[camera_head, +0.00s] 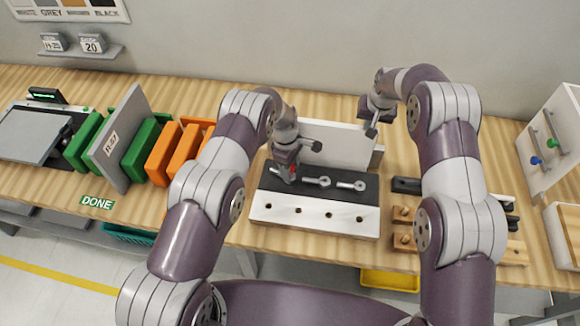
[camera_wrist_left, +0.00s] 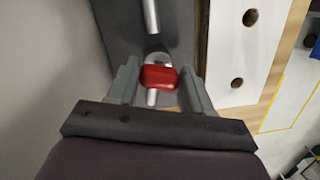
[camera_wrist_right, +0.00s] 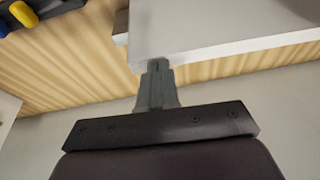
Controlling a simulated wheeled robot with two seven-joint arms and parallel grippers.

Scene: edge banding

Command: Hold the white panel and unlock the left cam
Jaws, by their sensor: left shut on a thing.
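The white panel (camera_head: 342,145) stands upright at the back of a clamp fixture and also shows in the right wrist view (camera_wrist_right: 215,25). The fixture has a dark top with a row of metal cam levers (camera_head: 317,181). My left gripper (camera_head: 291,172) is shut on the left cam's red handle (camera_wrist_left: 160,77), which sits between its fingers in the left wrist view. My right gripper (camera_head: 372,130) is at the panel's upper right corner. In the right wrist view its fingers (camera_wrist_right: 158,68) are together, with tips at the panel's edge; exact contact is hard to tell.
The fixture's white front strip (camera_head: 315,215) has several holes. Green and orange blocks (camera_head: 163,152) and a grey board (camera_head: 118,137) stand to the left. Wooden and dark pieces (camera_head: 405,214) lie to the right, partly behind my right arm. A white cabinet (camera_head: 550,140) stands far right.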

